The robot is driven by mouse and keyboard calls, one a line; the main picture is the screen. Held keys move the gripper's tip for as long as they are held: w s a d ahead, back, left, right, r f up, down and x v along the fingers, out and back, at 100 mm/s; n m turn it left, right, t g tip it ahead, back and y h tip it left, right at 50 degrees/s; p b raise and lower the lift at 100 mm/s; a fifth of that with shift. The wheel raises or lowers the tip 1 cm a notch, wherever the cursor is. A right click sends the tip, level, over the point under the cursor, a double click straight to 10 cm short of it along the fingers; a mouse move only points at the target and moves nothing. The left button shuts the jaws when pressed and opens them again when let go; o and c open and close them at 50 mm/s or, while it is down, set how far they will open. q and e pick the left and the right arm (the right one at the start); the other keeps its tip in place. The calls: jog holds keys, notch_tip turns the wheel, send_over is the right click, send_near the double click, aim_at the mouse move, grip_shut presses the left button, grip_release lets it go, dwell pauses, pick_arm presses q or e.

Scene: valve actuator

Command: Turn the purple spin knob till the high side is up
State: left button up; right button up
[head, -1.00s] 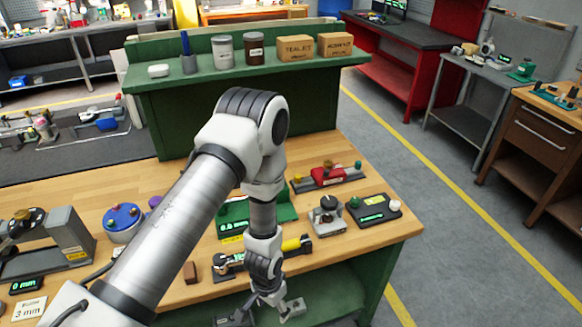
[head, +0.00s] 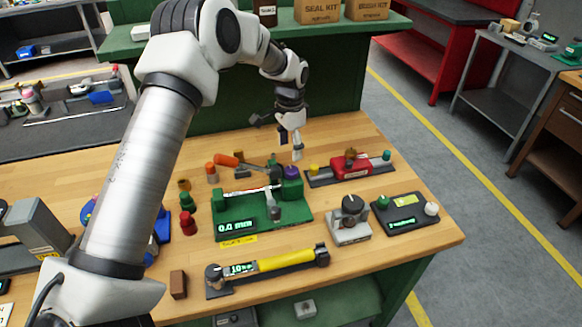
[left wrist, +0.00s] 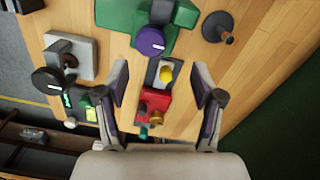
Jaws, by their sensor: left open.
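The purple knob (head: 291,172) sits at the back right end of a green fixture (head: 222,213), whose display reads 0.0 mm. In the left wrist view the purple knob (left wrist: 151,41) shows a white mark on its face, and the green fixture (left wrist: 120,16) lies behind it. My left gripper (head: 291,146) is above and just behind the knob in the head view, apart from it. In the left wrist view my left gripper (left wrist: 160,78) is open and empty, with the knob beyond its fingertips. Which side of the knob is high cannot be told. My right gripper is not in view.
A red device (head: 352,172) on a dark base is right of the knob. A grey block with a black knob (head: 349,226), a black box (head: 405,213) and a yellow-handled tool (head: 285,262) are nearer the front. A green shelf stands behind.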

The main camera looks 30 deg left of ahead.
aim_at(290, 170)
pick_arm(q)
jog(key=shift+s+d+p, duration=0.2)
jog(key=shift+p, duration=0.1)
jog(key=shift+s+d+f+p, duration=0.5)
jog(key=shift+s+f+p, duration=0.15)
jog(key=shift+s+f, duration=0.2)
jog(key=f, duration=0.3)
jog(key=w+f+p, duration=0.1)
jog(key=shift+a+f, duration=0.4)
jog(key=shift+w+f, duration=0.1)
jog(key=shift+f, duration=0.1)
jog(key=shift+s+d+r, duration=0.15)
jog(key=shift+s+r, duration=0.05)
jog(key=shift+s+d+r, duration=0.1)
jog(key=shift+s+r, duration=0.05)
jog(key=c, duration=1.1)
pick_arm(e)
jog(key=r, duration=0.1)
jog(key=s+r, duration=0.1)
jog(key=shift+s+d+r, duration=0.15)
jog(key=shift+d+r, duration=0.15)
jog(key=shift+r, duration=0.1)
